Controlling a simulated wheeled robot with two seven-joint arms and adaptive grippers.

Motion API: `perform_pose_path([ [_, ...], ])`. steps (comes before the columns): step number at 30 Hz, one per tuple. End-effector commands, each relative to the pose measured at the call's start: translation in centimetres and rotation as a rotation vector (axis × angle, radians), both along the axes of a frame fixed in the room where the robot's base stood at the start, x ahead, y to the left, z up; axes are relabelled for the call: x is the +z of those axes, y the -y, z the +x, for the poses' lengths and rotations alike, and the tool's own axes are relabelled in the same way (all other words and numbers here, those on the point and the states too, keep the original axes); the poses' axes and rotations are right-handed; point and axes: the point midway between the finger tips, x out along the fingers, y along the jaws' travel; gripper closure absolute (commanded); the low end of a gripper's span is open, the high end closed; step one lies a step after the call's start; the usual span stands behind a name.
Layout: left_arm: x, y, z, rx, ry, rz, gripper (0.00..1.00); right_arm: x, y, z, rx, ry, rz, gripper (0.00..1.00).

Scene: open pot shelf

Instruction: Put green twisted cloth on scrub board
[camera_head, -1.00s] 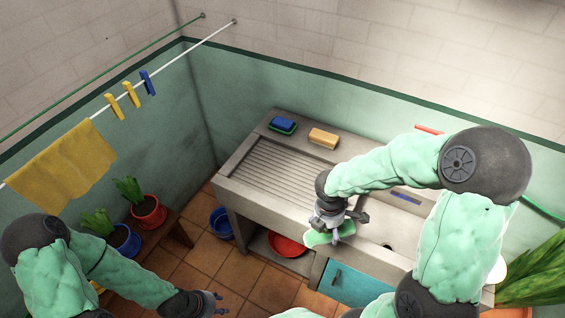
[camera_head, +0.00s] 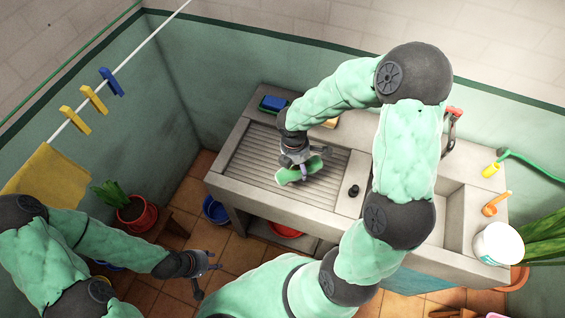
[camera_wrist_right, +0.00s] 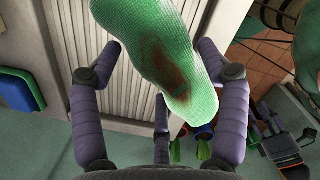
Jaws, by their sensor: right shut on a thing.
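The green twisted cloth (camera_head: 287,176) shows on both sides of my right gripper (camera_head: 302,168), which is shut on it. In the right wrist view the cloth (camera_wrist_right: 165,60) is pale green with a brown stain and lies between the purple fingers (camera_wrist_right: 160,95). The grey ridged scrub board (camera_head: 258,158) is directly below and around the cloth in the head view. I cannot tell whether the cloth touches the ridges. My left gripper (camera_head: 207,276) is empty, with its fingers apart, above the tiled floor in front of the sink.
A blue sponge on a green dish (camera_head: 272,103) and a yellow bar (camera_head: 330,122), partly hidden by my arm, sit on the back ledge. A black plug (camera_head: 353,190) lies right of the ridges.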

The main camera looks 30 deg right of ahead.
Motion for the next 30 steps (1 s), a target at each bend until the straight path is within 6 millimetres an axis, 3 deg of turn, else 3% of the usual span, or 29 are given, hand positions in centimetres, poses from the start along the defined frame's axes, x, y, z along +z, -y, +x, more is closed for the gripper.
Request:
perform_pose_path([
  [5, -0.4, 0.0, 0.0, 0.0, 0.001, 0.0, 0.6, -1.6, -0.4, 3.4, 0.001, 0.0, -0.001, 0.65],
  [12, -1.3, 0.0, 0.0, 0.0, 0.001, 0.0, 0.6, -5.4, -0.8, 6.3, 0.0, -0.001, -0.001, 0.65],
  [23, -1.6, 0.0, 0.0, 0.0, 0.001, 0.0, 0.6, -7.3, -1.0, 8.0, 0.0, 0.0, -0.001, 0.65],
  [30, -2.6, 0.0, 0.0, 0.0, 0.001, 0.0, 0.6, -10.3, -1.0, 8.0, 0.0, -0.001, 0.0, 0.65],
])
